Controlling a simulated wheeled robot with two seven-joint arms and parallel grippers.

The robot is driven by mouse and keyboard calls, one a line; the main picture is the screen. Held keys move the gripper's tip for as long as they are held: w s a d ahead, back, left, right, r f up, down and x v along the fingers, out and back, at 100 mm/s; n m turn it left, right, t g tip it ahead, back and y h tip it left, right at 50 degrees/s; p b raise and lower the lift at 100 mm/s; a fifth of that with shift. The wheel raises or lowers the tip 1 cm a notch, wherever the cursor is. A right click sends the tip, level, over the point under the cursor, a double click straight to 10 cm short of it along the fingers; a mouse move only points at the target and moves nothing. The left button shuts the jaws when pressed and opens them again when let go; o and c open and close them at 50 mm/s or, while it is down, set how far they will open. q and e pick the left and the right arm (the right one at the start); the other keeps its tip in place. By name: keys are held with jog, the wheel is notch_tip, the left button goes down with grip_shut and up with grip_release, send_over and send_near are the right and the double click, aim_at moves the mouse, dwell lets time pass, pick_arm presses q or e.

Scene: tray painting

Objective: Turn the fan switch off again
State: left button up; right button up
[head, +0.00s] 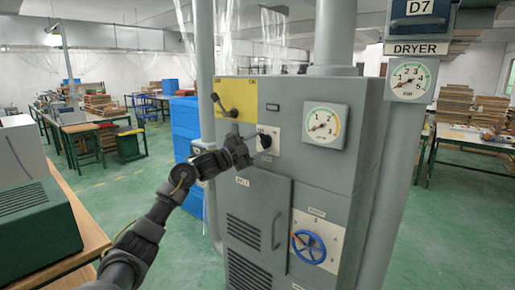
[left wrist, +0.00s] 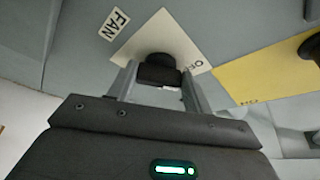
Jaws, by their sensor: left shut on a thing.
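The fan switch is a black knob on a pale plate (head: 275,133) on the front of the grey dryer cabinet (head: 300,170). In the left wrist view the knob (left wrist: 157,60) sits on its pale plate (left wrist: 135,45), with a FAN label (left wrist: 114,23) beside it and the word OFF at the plate's edge. My left gripper (head: 257,143) reaches the plate from the left. In the left wrist view its two fingers (left wrist: 158,78) are on either side of the knob and shut on it. The knob's exact pointer setting is hard to make out. My right gripper is not in view.
Above the switch is a yellow panel (head: 240,90) with a dark lever (head: 224,106). A round gauge (head: 323,124) sits to the right, and a blue handwheel (head: 308,247) is lower down. A bench with a green box (head: 38,228) stands at the left.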

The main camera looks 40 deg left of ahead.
pick_arm(q)
jog(key=shift+d+f+n+t+y, duration=0.15)
jog(key=shift+n+t+y, duration=0.3)
jog(key=shift+n, duration=0.85)
jog(key=o, duration=1)
jog(key=shift+s+f+b, duration=0.15)
jog(key=shift+s+b, duration=0.1)
jog(key=shift+b, duration=0.15)
jog(key=b+v, duration=0.4)
jog(key=v, duration=0.6)
jog(key=shift+s, duration=0.15)
